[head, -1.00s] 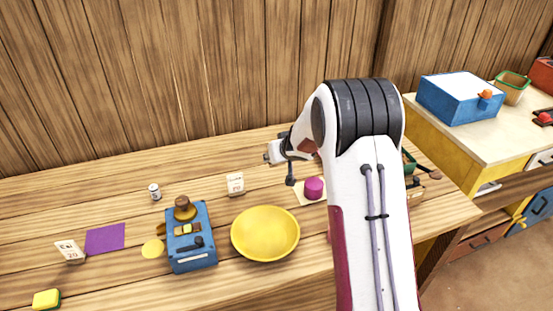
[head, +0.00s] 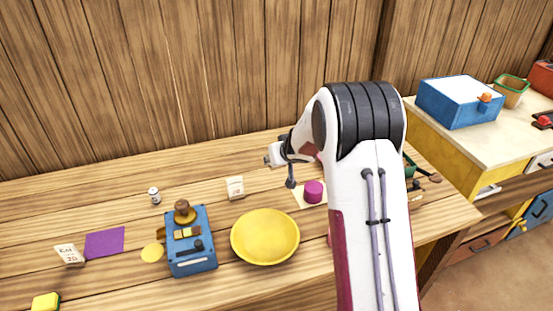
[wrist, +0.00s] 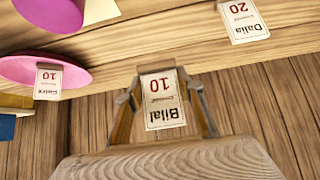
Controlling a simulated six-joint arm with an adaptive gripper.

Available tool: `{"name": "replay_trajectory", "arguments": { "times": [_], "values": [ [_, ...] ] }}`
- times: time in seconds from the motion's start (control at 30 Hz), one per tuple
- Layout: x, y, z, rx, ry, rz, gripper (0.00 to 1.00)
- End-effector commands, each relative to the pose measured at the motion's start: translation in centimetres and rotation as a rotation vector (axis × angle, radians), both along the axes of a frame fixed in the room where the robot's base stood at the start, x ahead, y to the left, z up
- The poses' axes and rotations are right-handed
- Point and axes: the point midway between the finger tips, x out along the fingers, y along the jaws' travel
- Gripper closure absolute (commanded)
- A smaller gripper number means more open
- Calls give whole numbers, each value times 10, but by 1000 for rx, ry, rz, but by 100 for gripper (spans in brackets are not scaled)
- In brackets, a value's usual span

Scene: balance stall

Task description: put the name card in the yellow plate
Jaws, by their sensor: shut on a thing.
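The yellow plate (head: 265,237) is a round, deep, empty dish near the front middle of the table in the head view. My gripper (wrist: 163,95) is shut on a white name card (wrist: 163,108) that reads "Bilal" and "10", upside down in the wrist view. In the head view my gripper (head: 290,172) is behind and to the right of the plate, partly hidden by my arm. The held card cannot be made out there. The plate is not in the wrist view.
Another card (head: 235,188) stands behind the plate. A blue scale-like device (head: 192,252) is left of the plate. A magenta cylinder (head: 313,191) stands on a pale square to its upper right. A "Dalia 20" card (wrist: 243,20) shows in the wrist view.

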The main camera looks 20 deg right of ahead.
Motion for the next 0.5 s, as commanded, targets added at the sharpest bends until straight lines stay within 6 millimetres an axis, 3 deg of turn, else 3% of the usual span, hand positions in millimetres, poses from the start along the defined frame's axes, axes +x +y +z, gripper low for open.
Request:
{"name": "replay_trajectory", "arguments": {
  "times": [0.5],
  "values": [
    [0, -11, 13, -1, -1, -14, 85]
  ]
}}
